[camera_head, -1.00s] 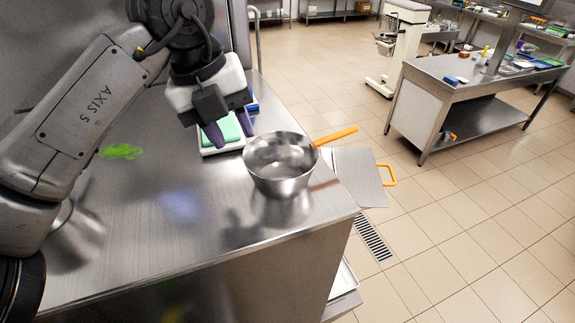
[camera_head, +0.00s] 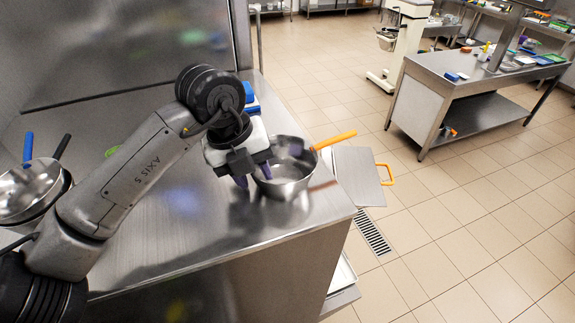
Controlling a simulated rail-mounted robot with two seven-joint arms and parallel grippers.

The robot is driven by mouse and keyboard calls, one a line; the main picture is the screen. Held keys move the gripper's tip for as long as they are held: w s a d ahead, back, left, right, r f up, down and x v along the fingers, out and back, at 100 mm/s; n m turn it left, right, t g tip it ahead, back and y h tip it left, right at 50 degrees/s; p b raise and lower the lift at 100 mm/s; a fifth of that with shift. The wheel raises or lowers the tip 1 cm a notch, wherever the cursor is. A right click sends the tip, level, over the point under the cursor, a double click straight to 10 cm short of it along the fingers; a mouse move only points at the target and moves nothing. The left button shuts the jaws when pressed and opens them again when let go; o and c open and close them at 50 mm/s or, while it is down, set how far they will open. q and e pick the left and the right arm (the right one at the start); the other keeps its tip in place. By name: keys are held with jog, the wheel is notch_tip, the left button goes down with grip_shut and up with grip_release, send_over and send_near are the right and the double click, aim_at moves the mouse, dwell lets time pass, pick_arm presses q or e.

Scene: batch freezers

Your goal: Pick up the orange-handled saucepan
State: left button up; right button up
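The orange-handled saucepan (camera_head: 292,188) is a shiny steel pan standing upright near the right edge of the steel counter. Its orange handle (camera_head: 333,140) points right, over the edge. My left gripper (camera_head: 254,176) is at the pan's left side with its purple fingertips apart. One fingertip overlaps the pan's left rim and the other is left of the pan; whether they touch it I cannot tell. The gripper covers part of the pan's left side. My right gripper is not in view.
Steel pans with blue and black handles (camera_head: 32,188) stand at the counter's left. A blue item (camera_head: 250,97) lies behind my gripper. A steel panel with an orange handle (camera_head: 386,174) juts out right, below the counter top. The counter's front (camera_head: 190,245) is clear.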

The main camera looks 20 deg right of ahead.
pick_arm(q)
grip_shut()
dwell(0.3)
jog(key=shift+r, duration=0.1)
dwell(0.4)
